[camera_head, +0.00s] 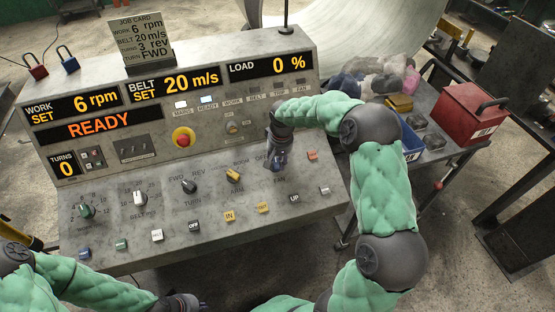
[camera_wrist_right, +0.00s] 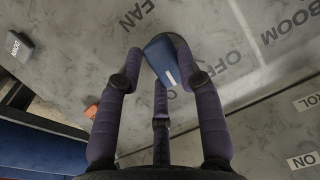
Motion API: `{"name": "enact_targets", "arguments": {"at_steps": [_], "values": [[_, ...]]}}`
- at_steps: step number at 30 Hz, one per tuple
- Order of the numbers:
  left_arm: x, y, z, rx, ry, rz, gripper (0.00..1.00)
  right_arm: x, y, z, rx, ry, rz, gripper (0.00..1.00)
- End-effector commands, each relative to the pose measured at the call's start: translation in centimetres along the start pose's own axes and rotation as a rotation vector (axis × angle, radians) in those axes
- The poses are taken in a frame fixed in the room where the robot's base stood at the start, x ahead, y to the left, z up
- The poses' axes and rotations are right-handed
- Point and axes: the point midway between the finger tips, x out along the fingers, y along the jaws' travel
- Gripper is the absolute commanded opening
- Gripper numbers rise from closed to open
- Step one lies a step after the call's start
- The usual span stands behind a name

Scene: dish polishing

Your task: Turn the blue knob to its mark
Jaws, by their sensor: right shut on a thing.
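The blue knob (camera_wrist_right: 160,62) sits on the sloped panel between the fingers of my right gripper (camera_wrist_right: 160,85) in the right wrist view. A white line shows on the knob's near end.
A red emergency stop (camera_head: 183,138) stands on the upper panel. A red toolbox (camera_head: 471,112) is on a side table at the right.

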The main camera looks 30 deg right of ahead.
Motion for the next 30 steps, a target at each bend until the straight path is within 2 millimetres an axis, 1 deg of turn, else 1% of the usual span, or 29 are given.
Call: {"name": "enact_targets", "arguments": {"at_steps": [6, 15, 21, 30], "values": [[-0.26, 0.09, 0.01, 0.000, 0.000, 0.000, 0.00, 0.01, 0.19, 0.17, 0.193, -0.001, -0.052, 0.04], [-0.54, 0.19, 0.02, 0.000, 0.000, 0.000, 0.00, 0.07, 0.24, 0.35, 0.403, -0.001, -0.110, 0.04], [-0.66, 0.23, 0.03, 0.000, 0.000, 0.000, 0.00, 0.08, 0.21, 0.39, 0.488, 0.000, -0.134, 0.04], [-0.71, 0.25, 0.03, 0.000, 0.000, 0.000, 0.00, 0.14, 0.21, 0.47, 0.536, -0.001, -0.147, 0.04]]}}
